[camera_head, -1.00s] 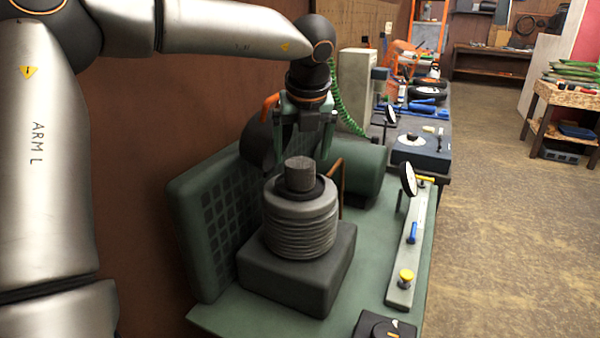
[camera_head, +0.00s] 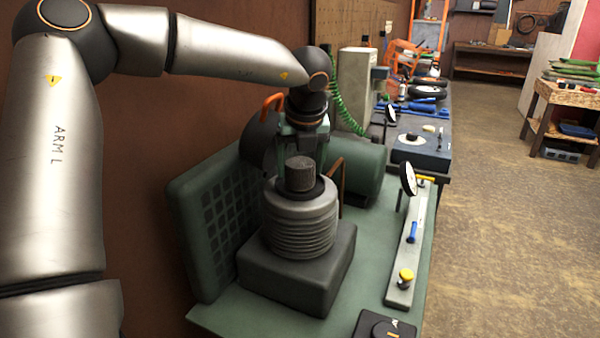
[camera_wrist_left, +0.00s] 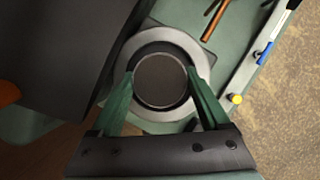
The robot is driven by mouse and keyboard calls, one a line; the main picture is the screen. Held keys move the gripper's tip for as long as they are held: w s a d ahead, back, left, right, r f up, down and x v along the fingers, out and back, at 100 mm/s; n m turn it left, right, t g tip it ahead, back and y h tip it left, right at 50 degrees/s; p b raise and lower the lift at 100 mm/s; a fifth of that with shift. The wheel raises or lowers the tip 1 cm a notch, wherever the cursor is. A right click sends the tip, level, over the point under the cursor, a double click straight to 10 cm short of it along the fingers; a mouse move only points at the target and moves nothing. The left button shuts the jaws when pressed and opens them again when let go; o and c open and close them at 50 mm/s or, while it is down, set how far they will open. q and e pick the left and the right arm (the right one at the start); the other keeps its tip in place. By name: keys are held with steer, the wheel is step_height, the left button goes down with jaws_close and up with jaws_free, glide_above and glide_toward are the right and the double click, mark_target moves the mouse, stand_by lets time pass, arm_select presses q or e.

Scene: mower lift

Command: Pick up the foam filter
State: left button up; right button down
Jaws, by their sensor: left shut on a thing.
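The foam filter (camera_head: 300,176) is a dark grey, rough cylinder. It stands upright in the black ring on top of a ribbed grey cylinder (camera_head: 300,228). In the left wrist view the foam filter (camera_wrist_left: 162,80) shows end-on as a dark disc inside a pale ring. My left gripper (camera_head: 307,152) comes down from behind it in the head view. Its green fingers (camera_wrist_left: 162,76) lie on both sides of the filter, and it is shut on it. The filter's far side is hidden in the head view. My right gripper is not in view.
The ribbed cylinder stands on a dark block (camera_head: 296,268) on a green bench. A green finned panel (camera_head: 212,225) stands at left, and a green rounded housing (camera_head: 362,172) behind. A rail (camera_head: 411,245) with a dial gauge (camera_head: 408,179) runs along the right.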

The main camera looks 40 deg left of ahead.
arm_select(q)
steer(key=shift+c, duration=1.3)
